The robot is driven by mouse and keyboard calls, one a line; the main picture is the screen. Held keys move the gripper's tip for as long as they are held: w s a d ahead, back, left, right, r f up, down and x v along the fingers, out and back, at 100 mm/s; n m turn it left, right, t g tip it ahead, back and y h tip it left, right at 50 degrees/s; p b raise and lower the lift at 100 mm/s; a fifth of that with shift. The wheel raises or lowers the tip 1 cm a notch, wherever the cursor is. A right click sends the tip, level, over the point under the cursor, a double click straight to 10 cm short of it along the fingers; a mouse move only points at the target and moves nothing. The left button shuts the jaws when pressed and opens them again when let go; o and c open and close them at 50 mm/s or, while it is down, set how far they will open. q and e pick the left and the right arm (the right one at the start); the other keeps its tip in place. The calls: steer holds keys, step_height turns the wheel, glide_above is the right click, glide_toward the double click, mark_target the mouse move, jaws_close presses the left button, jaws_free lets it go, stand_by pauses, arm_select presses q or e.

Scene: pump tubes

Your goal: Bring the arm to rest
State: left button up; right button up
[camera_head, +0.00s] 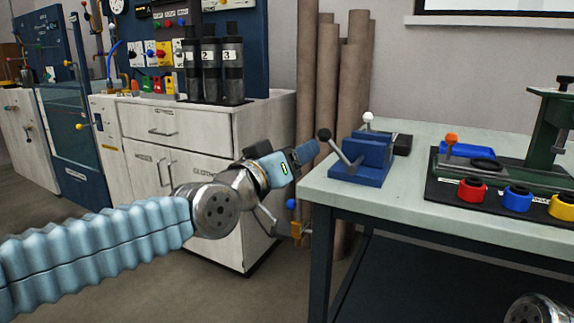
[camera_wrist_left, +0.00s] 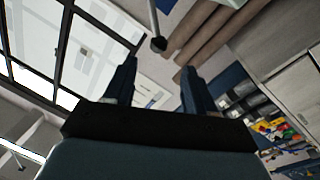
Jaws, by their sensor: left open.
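My left arm reaches in from the left, and my left gripper (camera_head: 303,153) is held in the air between the white cabinet and the left end of the pale worktable. In the left wrist view the two dark fingers of the gripper (camera_wrist_left: 158,68) stand apart with nothing between them. A round metal part of my own body shows at the bottom right corner of the head view; my right gripper does not show.
The worktable (camera_head: 330,187) carries a blue lever fixture (camera_head: 362,160), a green press (camera_head: 552,120) and red, blue and yellow rings. Several dark tubes (camera_head: 209,70) stand on the white cabinet (camera_head: 262,135). Tall brown rolls (camera_head: 308,80) lean against the wall.

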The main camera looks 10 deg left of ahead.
arm_select(q)
steer(key=v, duration=0.2)
steer(key=shift+s+a, duration=0.15)
steer(key=shift+s, duration=0.1)
